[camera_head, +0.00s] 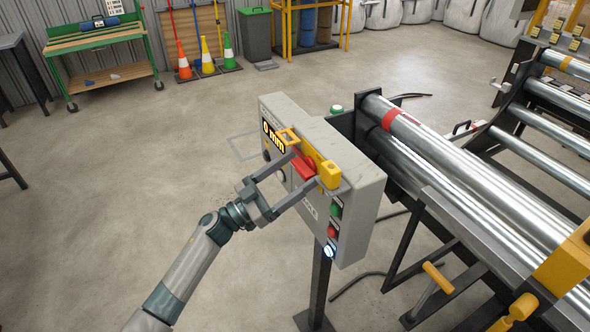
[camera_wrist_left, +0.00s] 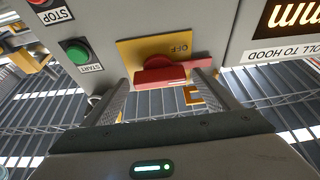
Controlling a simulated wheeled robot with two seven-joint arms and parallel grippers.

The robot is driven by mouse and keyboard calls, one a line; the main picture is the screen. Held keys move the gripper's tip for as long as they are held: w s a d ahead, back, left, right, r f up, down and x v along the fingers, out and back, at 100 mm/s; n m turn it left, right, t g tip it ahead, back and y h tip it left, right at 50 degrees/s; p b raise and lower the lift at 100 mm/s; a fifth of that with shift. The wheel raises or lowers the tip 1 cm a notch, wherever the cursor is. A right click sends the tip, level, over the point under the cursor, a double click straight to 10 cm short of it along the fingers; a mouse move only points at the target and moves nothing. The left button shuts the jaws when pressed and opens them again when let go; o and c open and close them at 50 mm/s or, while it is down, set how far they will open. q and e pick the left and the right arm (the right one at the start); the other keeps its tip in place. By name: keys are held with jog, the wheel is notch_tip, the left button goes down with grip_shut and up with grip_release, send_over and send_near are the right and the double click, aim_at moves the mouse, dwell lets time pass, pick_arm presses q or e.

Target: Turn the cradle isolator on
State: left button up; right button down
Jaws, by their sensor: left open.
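The isolator is a red rotary handle (camera_head: 304,166) on a yellow plate, on the front of a grey control box (camera_head: 350,165). In the left wrist view the red handle (camera_wrist_left: 172,73) lies lengthwise across the picture, and the yellow plate (camera_wrist_left: 130,48) shows the word OFF, upside down. My left gripper (camera_head: 302,174) is open at the box front, its fingers to either side of the handle. In the left wrist view the left gripper's tips (camera_wrist_left: 162,86) are near the handle's two ends; I cannot tell whether they touch it. My right gripper is not in view.
A green START button (camera_wrist_left: 76,51) and a red STOP button (camera_wrist_left: 47,3) sit beside the isolator. A lit mm display (camera_head: 273,137) is on the same face. Steel rollers (camera_head: 450,170) stand to the right. The floor (camera_head: 120,180) on the left is clear.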

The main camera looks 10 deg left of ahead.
pick_arm(q)
jog(key=shift+c, duration=0.7)
jog(key=c, duration=0.9)
